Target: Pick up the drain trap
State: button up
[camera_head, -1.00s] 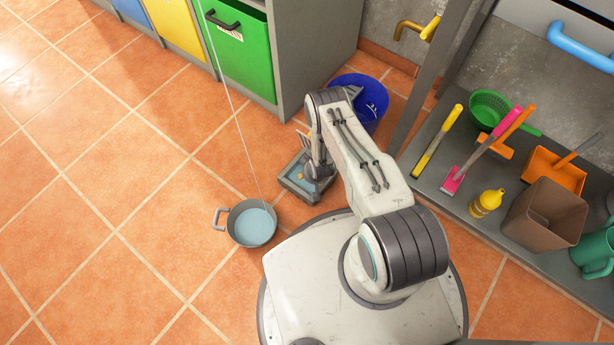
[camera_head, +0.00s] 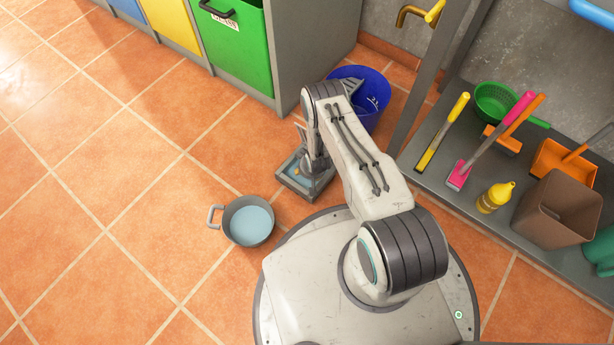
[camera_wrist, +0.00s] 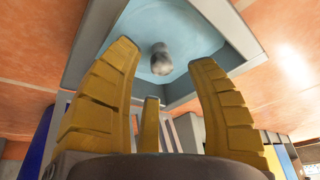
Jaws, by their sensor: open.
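A small grey rounded lump (camera_wrist: 160,60) lies in pale blue water in a square grey basin (camera_wrist: 240,35); it looks like the drain trap, though its shape is unclear. The basin stands on the tiles in the head view (camera_head: 318,190), where my arm covers part of it and the lump cannot be made out. My gripper (camera_wrist: 166,58) is open, its yellow fingers spread in the wrist view with the lump seen between the tips. Contact cannot be told, and nothing shows as held. In the head view my arm hides most of the gripper.
A grey pan of water (camera_head: 248,224) stands left of the basin. A blue bucket (camera_head: 362,85) stands behind it. Green and yellow bins line the back. A low shelf (camera_head: 432,178) at right holds brushes, a yellow bottle (camera_head: 495,197) and a brown bin (camera_head: 556,210). Left floor is clear.

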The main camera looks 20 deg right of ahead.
jog(key=b+x, duration=0.1)
jog(key=x, duration=0.2)
jog(key=shift+f, duration=0.1)
jog(key=shift+c, duration=0.3)
grip_shut()
